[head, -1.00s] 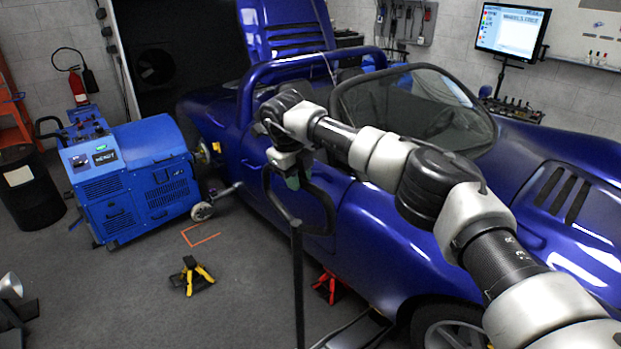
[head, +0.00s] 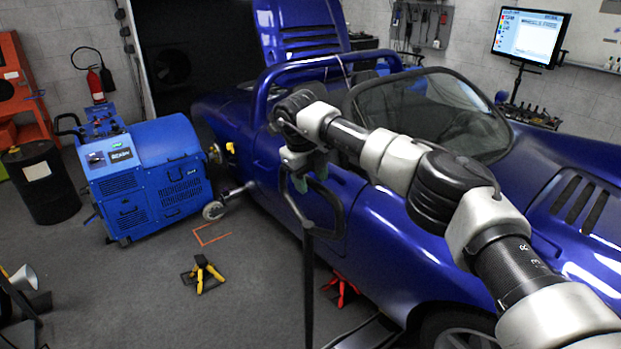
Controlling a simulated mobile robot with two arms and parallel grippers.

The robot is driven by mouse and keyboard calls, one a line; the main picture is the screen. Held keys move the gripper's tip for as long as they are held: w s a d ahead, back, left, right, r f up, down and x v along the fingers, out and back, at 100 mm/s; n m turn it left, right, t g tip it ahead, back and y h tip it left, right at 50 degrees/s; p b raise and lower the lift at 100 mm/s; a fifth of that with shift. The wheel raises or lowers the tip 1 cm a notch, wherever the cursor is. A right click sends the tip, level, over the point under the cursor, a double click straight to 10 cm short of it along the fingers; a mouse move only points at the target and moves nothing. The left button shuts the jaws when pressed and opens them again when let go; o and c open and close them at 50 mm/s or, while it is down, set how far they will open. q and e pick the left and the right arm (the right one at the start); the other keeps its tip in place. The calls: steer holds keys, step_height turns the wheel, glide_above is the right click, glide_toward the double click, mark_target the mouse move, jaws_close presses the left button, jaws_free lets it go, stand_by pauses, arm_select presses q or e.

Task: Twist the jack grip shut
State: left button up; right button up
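The jack grip (head: 342,222) is a dark loop at the top of a long black upright handle (head: 308,290), in front of the blue car's side. The handle runs down out of the bottom of the head view, close to the low jack frame (head: 368,333). My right arm reaches in from the right, and my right gripper (head: 299,181) points down at the upper left part of the loop. Its fingers are small and dark against the grip, so I cannot tell whether they are closed on it. My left gripper is out of view.
The blue car (head: 375,225) fills the right side. The blue dynamometer (head: 150,180) stands by its rear wheel area. A yellow stand (head: 203,274) and a red stand (head: 341,288) are on the floor. The grey floor at left front is mostly clear.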

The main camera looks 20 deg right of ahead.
steer(key=shift+a+r+b, duration=0.1)
steer(key=shift+r+b, duration=0.2)
steer(key=shift+r, duration=0.15)
step_height(320, 180, up, 10)
steer(key=a+b, duration=0.1)
steer(key=b, duration=0.1)
steer(key=shift+s+a+f, duration=0.15)
steer(key=shift+s+a, duration=0.2)
steer(key=shift+a, duration=0.05)
